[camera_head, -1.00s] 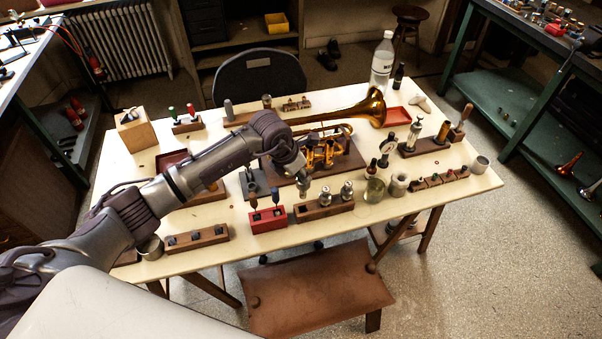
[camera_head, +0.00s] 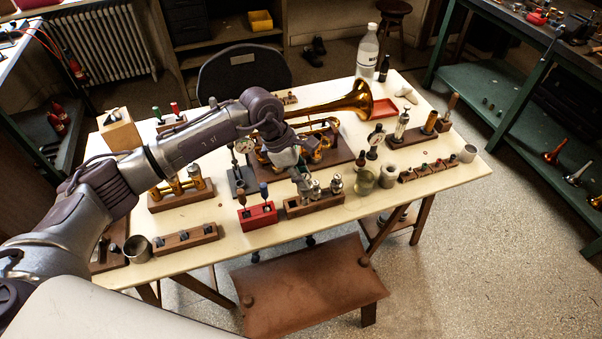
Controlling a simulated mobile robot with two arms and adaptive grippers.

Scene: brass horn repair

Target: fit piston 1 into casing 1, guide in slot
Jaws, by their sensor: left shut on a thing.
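The brass horn (camera_head: 352,100) lies on a dark wooden board (camera_head: 345,153) mid-table, bell to the right. Its valve casings (camera_head: 318,153) are partly hidden behind my left wrist, so casing 1 and its slot cannot be made out. My left gripper (camera_head: 303,185) points down at the left part of a wooden block (camera_head: 320,208) in front of the horn. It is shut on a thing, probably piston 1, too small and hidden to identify. Two silvery pistons stand upright in the block, one (camera_head: 316,188) close beside the gripper, one (camera_head: 335,184) further right. My right gripper is out of view.
A red block (camera_head: 258,216) with upright tools stands left of the piston block. A dial gauge (camera_head: 244,146) on a stand is close to my left forearm. A glass jar (camera_head: 364,180) stands at the right.

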